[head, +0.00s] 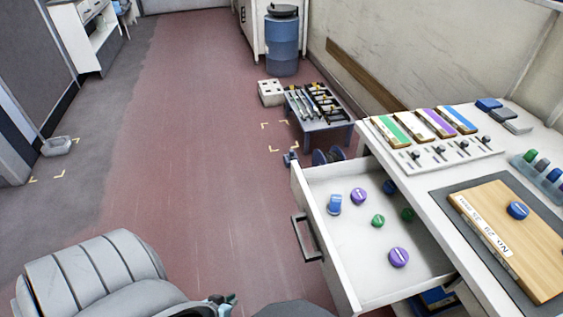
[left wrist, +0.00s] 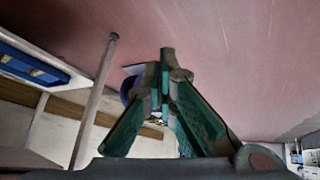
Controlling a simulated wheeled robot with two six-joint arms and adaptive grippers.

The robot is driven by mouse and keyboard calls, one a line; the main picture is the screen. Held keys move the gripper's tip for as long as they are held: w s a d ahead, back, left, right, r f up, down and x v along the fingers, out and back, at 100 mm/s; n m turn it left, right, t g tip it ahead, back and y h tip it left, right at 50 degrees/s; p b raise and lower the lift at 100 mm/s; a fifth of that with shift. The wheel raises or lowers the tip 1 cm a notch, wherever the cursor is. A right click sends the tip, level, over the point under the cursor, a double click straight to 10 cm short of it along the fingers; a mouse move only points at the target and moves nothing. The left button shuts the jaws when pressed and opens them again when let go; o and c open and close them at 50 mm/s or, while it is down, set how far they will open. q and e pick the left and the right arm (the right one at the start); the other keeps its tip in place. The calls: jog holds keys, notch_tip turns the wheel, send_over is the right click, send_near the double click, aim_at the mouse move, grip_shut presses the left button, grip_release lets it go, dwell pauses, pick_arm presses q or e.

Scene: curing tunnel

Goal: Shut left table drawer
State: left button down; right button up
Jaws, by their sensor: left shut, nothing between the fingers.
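The left table drawer (head: 348,268) is white and stands pulled out from the white table (head: 410,176). Its dark handle (head: 307,238) is on the front panel, facing left. Inside lie several blue, purple and green round pieces, such as a purple one (head: 399,257). My left gripper (head: 228,301) is low in the head view, left of the drawer front and apart from the handle. In the left wrist view its green-padded fingers (left wrist: 164,65) meet at the tips, shut and empty. My right gripper is out of view.
A wooden board (head: 515,230) on a dark mat and several coloured strips lie on the tabletop. A low tool table (head: 325,133), a pale block (head: 271,92) and a blue barrel (head: 282,48) stand beyond the drawer. The red floor left of the drawer is clear.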

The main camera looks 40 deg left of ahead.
pick_arm(q)
jog(key=w+a+r+n+t+b, duration=0.3)
jog(key=w+a+r+n+t, duration=0.15)
jog(key=w+r, duration=0.35)
jog(key=w+r+n+t+y+b, duration=0.1)
jog(key=w+r+n+t+b, duration=0.6)
jog(key=r, duration=1)
jog(key=w+n+p, duration=0.2)
jog(key=w+n, duration=0.1)
jog(key=w, duration=1.2)
jog(key=shift+w+r+y, duration=0.2)
jog(key=shift+r+y, duration=0.1)
jog(key=shift+r, duration=0.15)
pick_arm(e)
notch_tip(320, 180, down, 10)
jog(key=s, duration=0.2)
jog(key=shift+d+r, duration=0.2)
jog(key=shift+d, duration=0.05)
pick_arm(q)
jog(key=shift+g, duration=0.25)
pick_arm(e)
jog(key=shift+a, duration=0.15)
